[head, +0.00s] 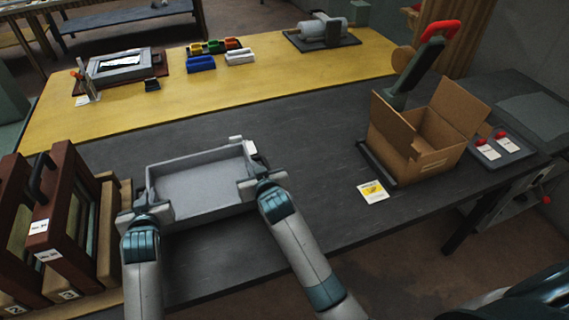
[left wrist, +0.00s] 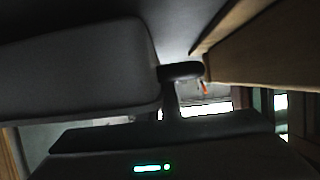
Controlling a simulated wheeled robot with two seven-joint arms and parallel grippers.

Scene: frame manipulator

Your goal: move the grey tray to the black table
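The grey tray (head: 203,185) is an open, empty rectangular box in the middle left of the head view, over the black table (head: 310,145). I cannot tell whether it rests on the surface or hangs just above it. My left gripper (head: 146,208) is at the tray's left end, near the front corner. My right gripper (head: 257,180) is at its right end. The fingers are too small and partly hidden to show whether either is closed on the tray. The left wrist view is dark, with a large grey surface close on the left.
An open cardboard box (head: 425,130) stands on the right of the black table, with a yellow-marked card (head: 373,191) near it. Dark red frames (head: 65,215) stand at the left. A yellow table (head: 200,90) with coloured bins (head: 215,46) lies behind. The black table's middle is clear.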

